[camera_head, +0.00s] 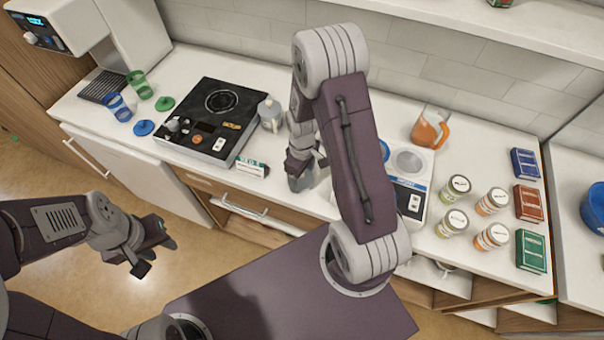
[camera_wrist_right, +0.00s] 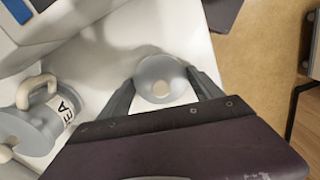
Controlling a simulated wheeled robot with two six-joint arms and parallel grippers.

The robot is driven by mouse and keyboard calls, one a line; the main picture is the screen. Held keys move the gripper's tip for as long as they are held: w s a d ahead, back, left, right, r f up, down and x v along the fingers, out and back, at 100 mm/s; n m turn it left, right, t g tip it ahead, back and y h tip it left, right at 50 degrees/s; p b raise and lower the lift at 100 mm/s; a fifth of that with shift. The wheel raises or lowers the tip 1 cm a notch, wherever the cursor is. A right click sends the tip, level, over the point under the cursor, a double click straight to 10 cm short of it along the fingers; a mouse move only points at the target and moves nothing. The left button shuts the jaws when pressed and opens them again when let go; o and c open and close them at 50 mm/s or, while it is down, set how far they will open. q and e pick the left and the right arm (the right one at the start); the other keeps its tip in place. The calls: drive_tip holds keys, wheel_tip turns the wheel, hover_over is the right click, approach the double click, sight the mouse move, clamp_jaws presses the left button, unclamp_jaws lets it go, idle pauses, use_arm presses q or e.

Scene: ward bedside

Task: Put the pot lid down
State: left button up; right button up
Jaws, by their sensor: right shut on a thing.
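The pot lid (camera_wrist_right: 150,72) is a round grey disc with a pale knob (camera_wrist_right: 160,88). In the right wrist view it sits between the fingers of my right gripper (camera_wrist_right: 160,92), which is shut on it above the white counter. I cannot tell whether its underside touches the counter. In the head view my right gripper (camera_head: 305,165) is at the counter's front part, and the lid is mostly hidden there. A grey pot (camera_head: 271,116) stands left of it by the cooker; its label and cream handle show in the right wrist view (camera_wrist_right: 36,128). My left gripper (camera_head: 153,256) is open and empty, over the floor.
A black induction cooker (camera_head: 212,118) stands left of the pot. Right of my arm are a white scale (camera_head: 408,182), an orange jug (camera_head: 428,131), several jars (camera_head: 452,222) and boxes (camera_head: 530,250). A small sign (camera_head: 252,168) stands near the front edge.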

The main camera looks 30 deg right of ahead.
drive_tip(key=o, duration=1.2)
drive_tip(key=shift+c, duration=0.2)
drive_tip(key=shift+o, duration=0.8)
drive_tip(key=shift+w+f, duration=0.1)
